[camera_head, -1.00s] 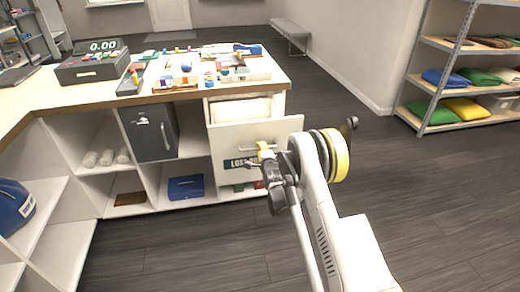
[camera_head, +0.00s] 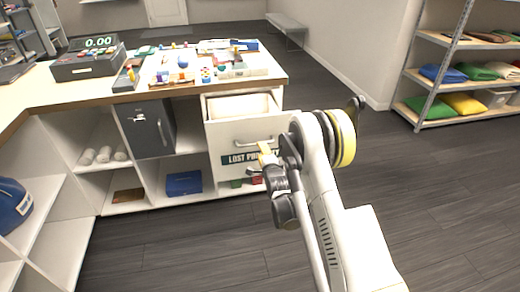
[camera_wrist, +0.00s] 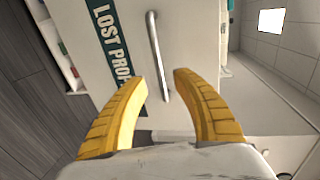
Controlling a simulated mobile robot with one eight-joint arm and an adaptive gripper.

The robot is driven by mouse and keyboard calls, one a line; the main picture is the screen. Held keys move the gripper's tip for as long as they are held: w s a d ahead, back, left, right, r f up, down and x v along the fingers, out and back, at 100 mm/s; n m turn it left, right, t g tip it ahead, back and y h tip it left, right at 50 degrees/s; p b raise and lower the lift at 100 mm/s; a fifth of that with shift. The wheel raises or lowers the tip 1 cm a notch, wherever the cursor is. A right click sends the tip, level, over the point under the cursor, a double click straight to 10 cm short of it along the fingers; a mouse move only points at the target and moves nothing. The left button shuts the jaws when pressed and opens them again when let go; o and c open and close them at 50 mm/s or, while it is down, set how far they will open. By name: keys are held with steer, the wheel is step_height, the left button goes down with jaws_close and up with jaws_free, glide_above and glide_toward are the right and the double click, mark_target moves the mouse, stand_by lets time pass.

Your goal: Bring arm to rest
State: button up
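My gripper (camera_head: 265,150) is in front of the counter's drawer front, with yellow fingers. In the wrist view the two fingers (camera_wrist: 160,82) stand apart with nothing between them. Beyond them is the white drawer (camera_head: 222,136) with a metal handle (camera_wrist: 157,55) and a dark green label (camera_wrist: 112,35) beginning "LOST PR". The drawer is pulled partly out, and its open top shows in the head view. The fingers appear apart from the handle. Part of the drawer front is hidden behind my arm in the head view.
The counter top (camera_head: 40,98) carries a cash register (camera_head: 88,62) and many small items. Cubbies below hold a grey safe (camera_head: 150,130) and a blue box (camera_head: 184,184). A metal shelf (camera_head: 440,75) with folded cloths stands at right. The floor (camera_head: 440,200) between is clear.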

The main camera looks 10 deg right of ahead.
stand_by(0.3)
steer(key=s+r+n+g, duration=0.2)
steer(key=s+r+n, duration=0.2)
steer(key=s+r, duration=0.45)
steer(key=s+r+n+g, duration=0.2)
steer(key=s+r+n, duration=0.25)
steer(key=r, duration=0.75)
steer(key=s+n+g, duration=0.4)
steer(key=s+n, duration=0.5)
steer(key=s, duration=2.3)
steer(key=shift+a+r+g, duration=0.2)
steer(key=shift+a+g, duration=0.1)
